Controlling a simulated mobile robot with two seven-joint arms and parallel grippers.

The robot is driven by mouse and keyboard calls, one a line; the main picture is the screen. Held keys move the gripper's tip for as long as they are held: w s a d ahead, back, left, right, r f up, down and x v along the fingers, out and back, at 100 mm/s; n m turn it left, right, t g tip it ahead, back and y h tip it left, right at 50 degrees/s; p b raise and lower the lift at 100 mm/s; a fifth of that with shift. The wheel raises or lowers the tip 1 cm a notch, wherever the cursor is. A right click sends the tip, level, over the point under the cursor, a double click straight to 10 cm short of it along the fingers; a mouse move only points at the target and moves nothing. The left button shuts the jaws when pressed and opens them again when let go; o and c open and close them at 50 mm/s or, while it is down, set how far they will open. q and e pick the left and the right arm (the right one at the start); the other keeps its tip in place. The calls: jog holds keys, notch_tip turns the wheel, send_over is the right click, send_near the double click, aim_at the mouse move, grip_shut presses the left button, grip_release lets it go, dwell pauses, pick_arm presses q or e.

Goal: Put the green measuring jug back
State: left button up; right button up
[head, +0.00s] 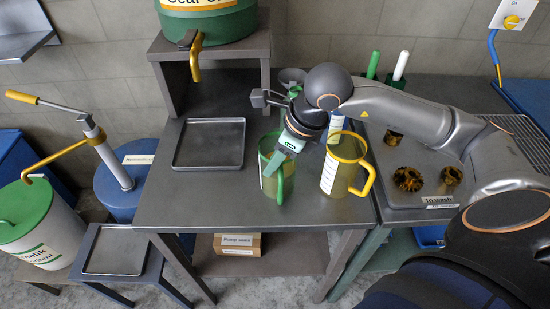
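The green measuring jug (270,178) stands upright on the grey metal bench, its green handle toward the front right. My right gripper (275,165) reaches down from the upper right over the jug's rim and handle side. The gripper covers part of the rim. I cannot tell whether its fingers are closed on the jug or only close to it. A similar yellow measuring jug (345,165) stands just to the right, with a white label and a yellow handle. My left gripper is not in view.
An empty shallow tray (210,165) lies on the bench left of the jugs. A green drum with a tap (196,62) stands on a raised shelf behind. At the right, a tray labelled "To wash" (438,201) holds several brown gears. The bench front left of the jugs is clear.

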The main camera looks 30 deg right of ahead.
jog(key=v, duration=1.2)
jog(key=shift+s, duration=0.1)
dwell(0.4)
